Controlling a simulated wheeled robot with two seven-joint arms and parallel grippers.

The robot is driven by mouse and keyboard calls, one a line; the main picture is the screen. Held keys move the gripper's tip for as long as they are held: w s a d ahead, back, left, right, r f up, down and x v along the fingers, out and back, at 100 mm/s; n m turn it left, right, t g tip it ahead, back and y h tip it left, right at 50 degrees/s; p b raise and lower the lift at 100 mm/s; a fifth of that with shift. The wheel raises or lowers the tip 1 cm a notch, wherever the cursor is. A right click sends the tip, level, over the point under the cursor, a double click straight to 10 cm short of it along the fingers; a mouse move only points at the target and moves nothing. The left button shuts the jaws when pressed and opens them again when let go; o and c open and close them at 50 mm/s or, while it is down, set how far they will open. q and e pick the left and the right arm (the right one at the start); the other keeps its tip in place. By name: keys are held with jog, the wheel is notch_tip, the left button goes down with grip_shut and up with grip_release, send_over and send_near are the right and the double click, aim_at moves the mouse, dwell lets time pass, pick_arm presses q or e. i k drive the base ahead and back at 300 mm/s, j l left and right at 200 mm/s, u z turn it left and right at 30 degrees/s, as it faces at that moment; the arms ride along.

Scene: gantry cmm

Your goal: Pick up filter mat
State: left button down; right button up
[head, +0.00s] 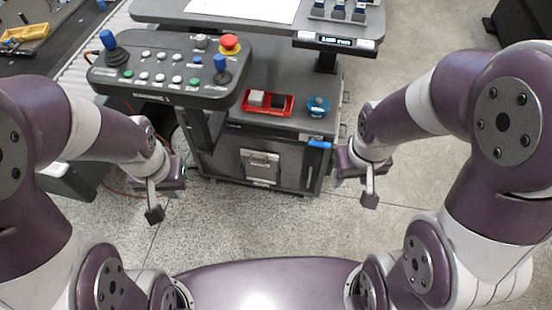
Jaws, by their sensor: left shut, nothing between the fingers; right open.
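I cannot make out a filter mat for certain. A flat white sheet (228,9) lies on the cart's upper shelf at the top edge, partly cut off; I cannot tell what it is. My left gripper (154,205) is shut and empty, hanging over the floor to the left of the cart. My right gripper (370,193) is open and empty, over the floor to the right of the cart. Both grippers point down, well apart from the sheet.
The dark cart (290,160) stands ahead between my arms. A control panel (165,70) with joysticks and a red button juts out at its left. A red tray (267,103) and a blue round item (318,106) sit on its lower shelf. The floor (250,230) before it is clear.

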aim_at(264, 167)
jog(key=i+l, duration=0.15)
jog(key=l, duration=0.2)
jog(key=i+l+u, duration=0.1)
jog(key=l, duration=0.25)
jog(key=i+l, duration=0.15)
jog(key=l, duration=0.25)
jog(key=i+l, duration=0.15)
jog(key=l, duration=0.2)
jog(key=i+l+u, duration=0.1)
jog(key=l, duration=0.25)
